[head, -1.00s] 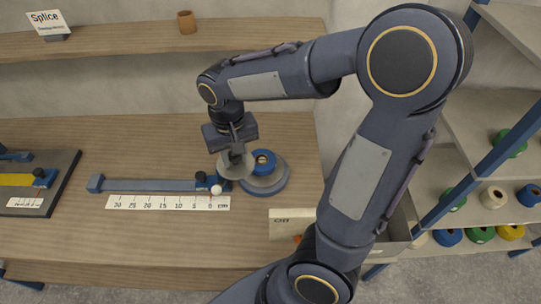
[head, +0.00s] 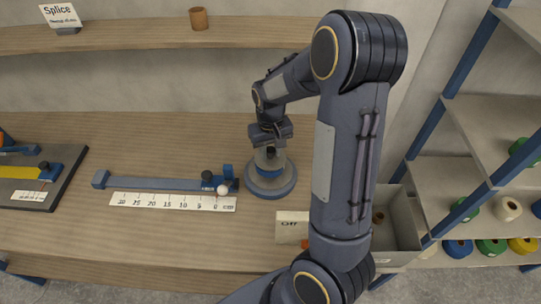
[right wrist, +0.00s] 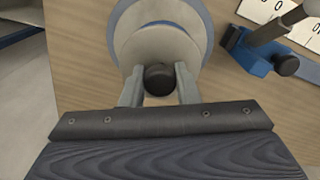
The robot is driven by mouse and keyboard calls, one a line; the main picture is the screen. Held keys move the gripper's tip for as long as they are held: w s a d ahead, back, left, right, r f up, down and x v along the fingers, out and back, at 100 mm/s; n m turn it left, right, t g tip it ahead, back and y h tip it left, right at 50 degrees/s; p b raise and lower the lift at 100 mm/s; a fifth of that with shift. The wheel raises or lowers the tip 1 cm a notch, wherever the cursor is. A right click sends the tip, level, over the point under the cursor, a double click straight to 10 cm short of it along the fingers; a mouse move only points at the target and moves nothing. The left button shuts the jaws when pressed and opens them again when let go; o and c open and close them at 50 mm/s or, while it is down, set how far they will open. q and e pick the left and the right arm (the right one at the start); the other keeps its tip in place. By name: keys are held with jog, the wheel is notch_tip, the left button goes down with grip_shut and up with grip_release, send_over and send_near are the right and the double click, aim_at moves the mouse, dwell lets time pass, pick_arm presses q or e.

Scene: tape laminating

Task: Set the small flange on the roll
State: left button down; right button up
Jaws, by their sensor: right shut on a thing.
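My right gripper (head: 270,146) is shut on the black knob (right wrist: 159,78) of the small flange, a pale grey disc (right wrist: 155,48). In the head view the small flange (head: 270,161) is directly above the blue-grey round base (head: 270,188) on the table. The blue roll that stood on this base is now mostly hidden under the disc. In the right wrist view the disc overlaps the base (right wrist: 122,18), whose rim shows around it. I cannot tell whether the disc touches the roll. My left gripper is not in view.
Left of the base lies a blue bar (head: 150,184) with a white ruler (head: 170,202) and a white ball (head: 222,190) at its right end. A grey bin (head: 398,222) and a label card (head: 291,227) are to the right. Shelves (head: 460,170) with spools stand further right.

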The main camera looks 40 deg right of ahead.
jog(key=shift+f, duration=0.35)
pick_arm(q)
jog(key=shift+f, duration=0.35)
pick_arm(e)
jog(key=shift+f, duration=0.1)
jog(key=o, duration=1.1)
